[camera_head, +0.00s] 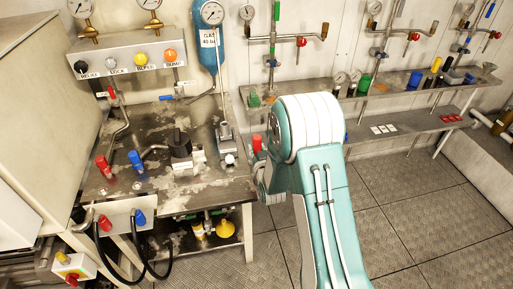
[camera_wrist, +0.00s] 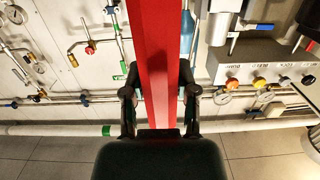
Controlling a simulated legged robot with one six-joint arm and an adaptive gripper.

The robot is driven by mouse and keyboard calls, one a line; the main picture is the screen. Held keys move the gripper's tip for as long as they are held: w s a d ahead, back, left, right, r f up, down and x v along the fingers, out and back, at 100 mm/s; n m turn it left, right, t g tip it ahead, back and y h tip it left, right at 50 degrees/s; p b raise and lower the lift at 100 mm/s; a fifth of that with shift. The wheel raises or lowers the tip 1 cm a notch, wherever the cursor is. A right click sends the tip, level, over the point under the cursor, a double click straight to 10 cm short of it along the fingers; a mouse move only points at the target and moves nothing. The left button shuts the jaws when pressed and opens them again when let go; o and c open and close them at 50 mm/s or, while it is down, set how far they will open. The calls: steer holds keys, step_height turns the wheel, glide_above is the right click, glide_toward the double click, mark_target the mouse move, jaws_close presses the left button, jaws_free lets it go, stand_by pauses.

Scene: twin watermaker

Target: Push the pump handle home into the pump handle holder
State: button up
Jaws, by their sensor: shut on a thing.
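A long red bar, which I take to be the pump handle (camera_wrist: 155,50), runs up the middle of the wrist view. My gripper (camera_wrist: 160,95) is shut on it, with one dark finger on each side. The bar's far end runs out of the top of the picture. In the head view my white and teal arm hides the gripper; a small red piece shows at the arm's left edge, and I cannot tell if it is the handle. I cannot pick out the pump handle holder for sure. A grey metal fitting (camera_head: 226,140) with a thin upright rod stands at the bench's right side.
A wall shelf (camera_head: 400,92) with bottles runs right. The floor at right is clear.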

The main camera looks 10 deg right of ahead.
steer(key=shift+f, duration=1)
steer(key=o, duration=1)
steer(key=shift+o, duration=0.2)
steer(key=s, duration=1.2)
steer(key=shift+r, duration=0.45)
steer(key=shift+w, duration=0.1)
